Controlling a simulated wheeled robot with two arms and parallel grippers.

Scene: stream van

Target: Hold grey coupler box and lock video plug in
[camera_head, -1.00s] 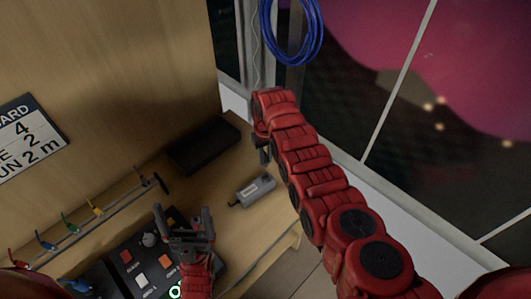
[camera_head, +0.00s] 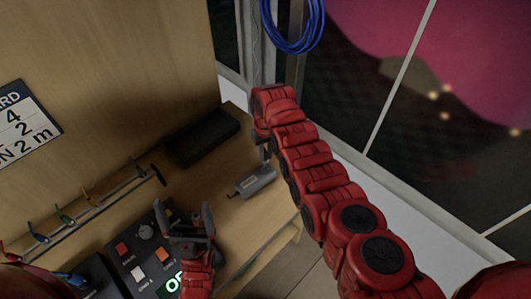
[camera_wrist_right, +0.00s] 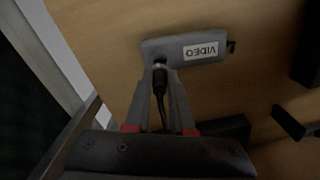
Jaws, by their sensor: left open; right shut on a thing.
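The grey coupler box (camera_head: 257,182) lies on the wooden desk near its right edge. In the right wrist view the box (camera_wrist_right: 178,46) shows a white VIDEO label, with its socket side towards me. My right gripper (camera_wrist_right: 160,82), at the tip of the arm in the head view (camera_head: 265,150), is shut on the black video plug (camera_wrist_right: 159,92). The plug's metal collar is at the box's socket; I cannot tell whether it is locked. My left gripper (camera_head: 188,216) is open and empty over the control panel, left of the box and apart from it.
A control panel (camera_head: 138,262) with buttons and a green display fills the desk's front left. A dark box (camera_head: 205,137) stands behind. A rail with coloured hooks (camera_head: 95,209) is at the left. A blue cable coil (camera_head: 300,25) hangs above. Bare desk surrounds the coupler box.

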